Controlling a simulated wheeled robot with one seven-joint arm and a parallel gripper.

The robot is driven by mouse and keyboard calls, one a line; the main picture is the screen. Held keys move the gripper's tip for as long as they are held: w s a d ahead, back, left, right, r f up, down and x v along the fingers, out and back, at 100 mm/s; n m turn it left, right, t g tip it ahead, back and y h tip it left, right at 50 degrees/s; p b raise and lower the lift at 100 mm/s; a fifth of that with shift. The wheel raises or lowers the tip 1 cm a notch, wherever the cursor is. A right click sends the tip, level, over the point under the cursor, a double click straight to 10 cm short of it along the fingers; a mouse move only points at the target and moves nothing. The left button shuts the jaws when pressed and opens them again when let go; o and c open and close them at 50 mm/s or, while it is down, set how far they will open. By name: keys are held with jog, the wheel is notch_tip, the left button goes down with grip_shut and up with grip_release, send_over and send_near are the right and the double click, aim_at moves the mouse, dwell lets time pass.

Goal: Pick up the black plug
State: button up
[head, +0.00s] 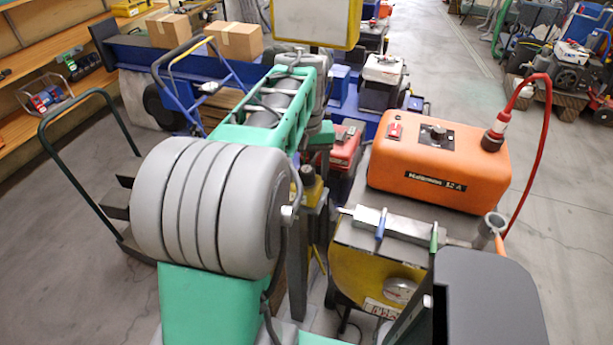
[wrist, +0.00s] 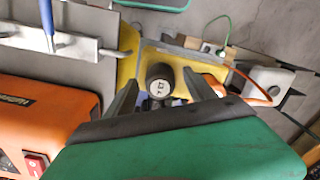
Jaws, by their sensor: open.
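The black plug (wrist: 158,82) shows in the wrist view as a short dark cylinder with a pale round face bearing dark markings. It lies between the two dark grey fingers of my gripper (wrist: 158,70) in the picture. The fingers are apart, with a gap on both sides of the plug, and do not appear to touch it. The green palm fills the lower part of the wrist view. I cannot make out the plug in the head view. My gripper's fingers are hidden there behind my arm.
An orange power box (head: 437,170), also in the wrist view (wrist: 40,115), has a red cable (head: 545,130) in its top. Beside it is a yellow machine (head: 362,268) with a grey bar (head: 398,228) and blue and green handles. A dark box (head: 490,300) stands at front right.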

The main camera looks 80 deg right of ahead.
jog(key=shift+c, duration=0.3)
grip_shut()
dwell(0.3)
jog(key=shift+r, duration=0.1)
